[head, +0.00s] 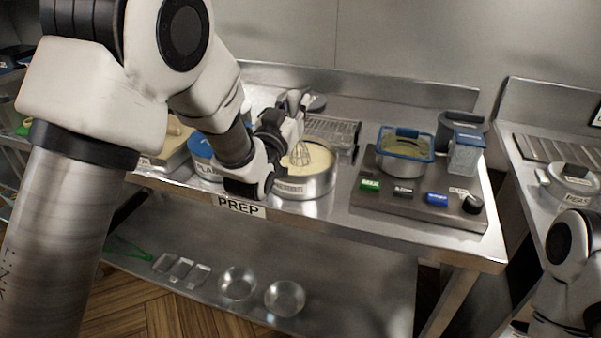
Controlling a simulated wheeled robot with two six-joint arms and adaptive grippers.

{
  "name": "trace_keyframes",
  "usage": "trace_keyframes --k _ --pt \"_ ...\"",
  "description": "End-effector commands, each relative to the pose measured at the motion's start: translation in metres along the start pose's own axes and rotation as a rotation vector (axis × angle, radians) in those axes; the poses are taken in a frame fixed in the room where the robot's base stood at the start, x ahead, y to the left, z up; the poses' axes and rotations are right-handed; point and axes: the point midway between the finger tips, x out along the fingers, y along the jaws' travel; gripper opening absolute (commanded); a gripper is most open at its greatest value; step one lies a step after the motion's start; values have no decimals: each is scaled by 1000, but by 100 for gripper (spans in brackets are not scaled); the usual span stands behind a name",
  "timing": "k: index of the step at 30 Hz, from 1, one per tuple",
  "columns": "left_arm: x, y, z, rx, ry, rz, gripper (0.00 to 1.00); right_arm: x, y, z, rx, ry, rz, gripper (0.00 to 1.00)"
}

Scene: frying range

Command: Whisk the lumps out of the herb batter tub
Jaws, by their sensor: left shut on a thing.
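My left arm reaches over the prep table, and my left gripper (292,112) is shut on a whisk (299,155). The whisk points down, with its wire end at the pale batter in a round metal tub (305,188). I cannot tell how deep the wires sit. The tub's front label is too small to read surely, and no lumps can be made out. Another tub of pale batter (176,131) stands to the left, partly hidden by my arm. A blue-rimmed tub (203,148), its label partly covered, sits between them. My right arm shows at the lower right; its gripper is out of frame.
A dark board (415,205) at right holds a blue-rimmed basket on a pan (405,144), a clear container (466,150) and small coloured labelled blocks. A wire rack (331,130) lies behind the tub.

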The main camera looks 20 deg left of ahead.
Motion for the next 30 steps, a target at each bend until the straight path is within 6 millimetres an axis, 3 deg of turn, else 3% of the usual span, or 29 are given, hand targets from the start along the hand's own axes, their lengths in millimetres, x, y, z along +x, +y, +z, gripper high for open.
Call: trace_keyframes --k 8,30 --pt "1 0 -6 0 2 0 0 -4 0 0 0 0 0 40" --pt "15 0 -73 0 2 0 0 -46 0 0 0 0 0 40"
